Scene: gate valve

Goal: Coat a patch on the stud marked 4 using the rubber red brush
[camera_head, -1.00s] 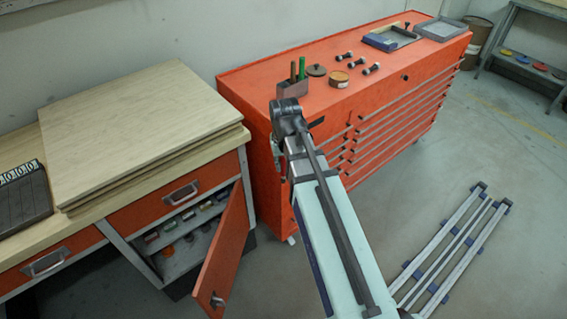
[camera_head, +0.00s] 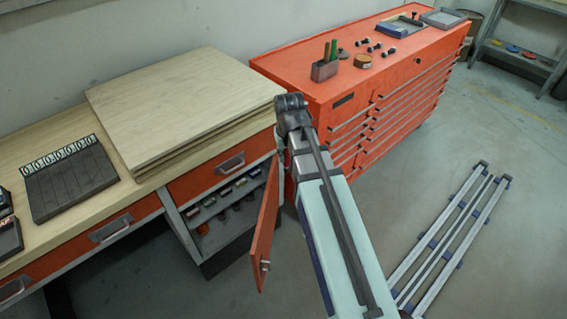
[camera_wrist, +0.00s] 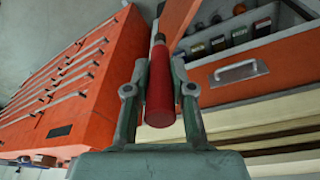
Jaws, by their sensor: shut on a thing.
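In the wrist view my gripper (camera_wrist: 160,80) is shut on a brush with a red handle (camera_wrist: 160,98). The handle's butt end faces the camera; its far end narrows to a dark part, and the bristles cannot be made out. In the head view my arm hides the gripper and brush. Several dark studs or bolts (camera_head: 376,47) lie on top of the red drawer cabinet (camera_head: 300,66). Their marks are too small to read, so I cannot tell which is stud 4. My gripper is in front of the cabinet's near left end, away from them.
The wooden bench (camera_head: 75,130) is at left, with boards and a numbered rack (camera_head: 68,185). An orange cupboard door (camera_head: 266,225) stands open near my arm. Rails (camera_head: 440,240) lie on the floor.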

